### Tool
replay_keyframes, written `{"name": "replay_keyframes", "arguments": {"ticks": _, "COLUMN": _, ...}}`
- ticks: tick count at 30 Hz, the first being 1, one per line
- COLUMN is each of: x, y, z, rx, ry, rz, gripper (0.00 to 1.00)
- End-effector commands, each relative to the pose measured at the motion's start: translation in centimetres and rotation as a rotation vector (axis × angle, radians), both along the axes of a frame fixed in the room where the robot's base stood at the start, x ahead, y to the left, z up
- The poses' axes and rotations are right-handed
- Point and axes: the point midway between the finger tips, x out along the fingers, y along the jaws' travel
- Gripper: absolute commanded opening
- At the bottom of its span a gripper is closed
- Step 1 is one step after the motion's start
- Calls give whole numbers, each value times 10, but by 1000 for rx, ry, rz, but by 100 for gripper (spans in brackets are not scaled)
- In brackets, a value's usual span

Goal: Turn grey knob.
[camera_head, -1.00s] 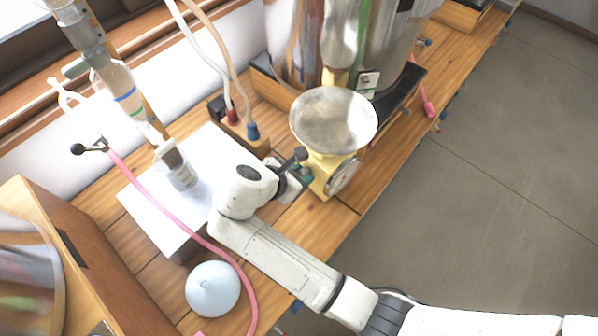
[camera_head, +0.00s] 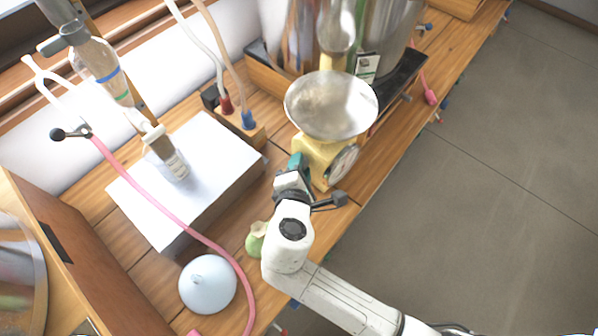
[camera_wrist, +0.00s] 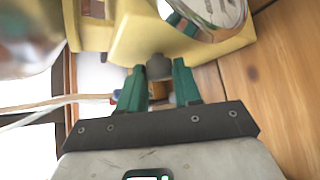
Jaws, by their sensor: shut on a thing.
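The grey knob (camera_wrist: 159,66) is a small dark grey stub on the side of the yellow kitchen scale (camera_wrist: 120,35). In the wrist view it lies between the two teal fingertips of my gripper (camera_wrist: 159,72), which are shut on it. In the head view the yellow scale (camera_head: 313,151) stands on the wooden bench with a metal bowl (camera_head: 331,104) on top and a round dial on its right side. My gripper (camera_head: 297,161) reaches the scale's near-left side there. The knob is hidden behind my gripper in that view.
A white box (camera_head: 205,200) with a glass tube over it stands left. A pink hose (camera_head: 185,228), a pale blue dome (camera_head: 207,284) and a green vase (camera_head: 256,240) are near my arm. A large metal vessel (camera_head: 400,40) stands behind the scale.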

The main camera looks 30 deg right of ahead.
Motion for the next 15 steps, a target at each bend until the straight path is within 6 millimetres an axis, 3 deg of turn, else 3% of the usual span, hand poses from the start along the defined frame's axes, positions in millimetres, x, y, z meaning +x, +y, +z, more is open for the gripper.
{"name": "replay_keyframes", "arguments": {"ticks": 1, "x": -1, "y": -1, "z": -10, "rx": 8, "ry": -43, "rz": -2, "gripper": 3}}
{"name": "replay_keyframes", "arguments": {"ticks": 15, "x": -3, "y": -2, "z": -13, "rx": 80, "ry": -372, "rz": -5, "gripper": 3}}
